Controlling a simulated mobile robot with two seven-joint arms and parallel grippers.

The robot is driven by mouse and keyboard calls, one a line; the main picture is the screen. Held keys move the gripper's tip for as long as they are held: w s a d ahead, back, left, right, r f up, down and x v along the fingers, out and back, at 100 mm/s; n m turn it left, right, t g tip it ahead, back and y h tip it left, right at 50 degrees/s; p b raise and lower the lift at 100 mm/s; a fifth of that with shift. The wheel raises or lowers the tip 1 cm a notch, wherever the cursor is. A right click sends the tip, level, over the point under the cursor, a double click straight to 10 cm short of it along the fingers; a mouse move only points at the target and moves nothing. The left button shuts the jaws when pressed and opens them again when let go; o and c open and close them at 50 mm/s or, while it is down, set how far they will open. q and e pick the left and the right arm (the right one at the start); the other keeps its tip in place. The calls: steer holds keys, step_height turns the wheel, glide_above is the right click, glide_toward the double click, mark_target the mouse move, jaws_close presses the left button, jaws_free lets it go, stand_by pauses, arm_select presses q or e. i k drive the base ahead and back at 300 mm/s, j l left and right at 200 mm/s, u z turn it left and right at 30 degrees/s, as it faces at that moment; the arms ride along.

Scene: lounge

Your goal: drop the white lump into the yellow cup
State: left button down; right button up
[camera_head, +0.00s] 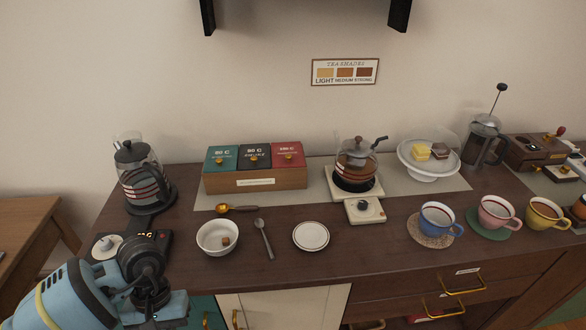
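The yellow cup (543,213) stands upright on the counter at the right, beside the pink cup. A white bowl (207,243) stands at the front left of the counter. A small brown lump (226,241) lies in it. I cannot make out a white lump against the white bowl. My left gripper (158,312) is at the lower left, in front of the counter and below and left of the bowl, apart from it. Its fingers are not clear enough to tell whether they are open. My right gripper is not in view.
A blue cup (437,219) and pink cup (497,213) stand left of the yellow cup. A spoon (265,240) and small plate (311,236) lie right of the bowl. A glass teapot (357,162), tea box (256,179) and kettle (143,180) stand behind.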

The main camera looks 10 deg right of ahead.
mark_target(532, 223)
steer(key=l, duration=3.35)
steer(key=k+z, duration=0.05)
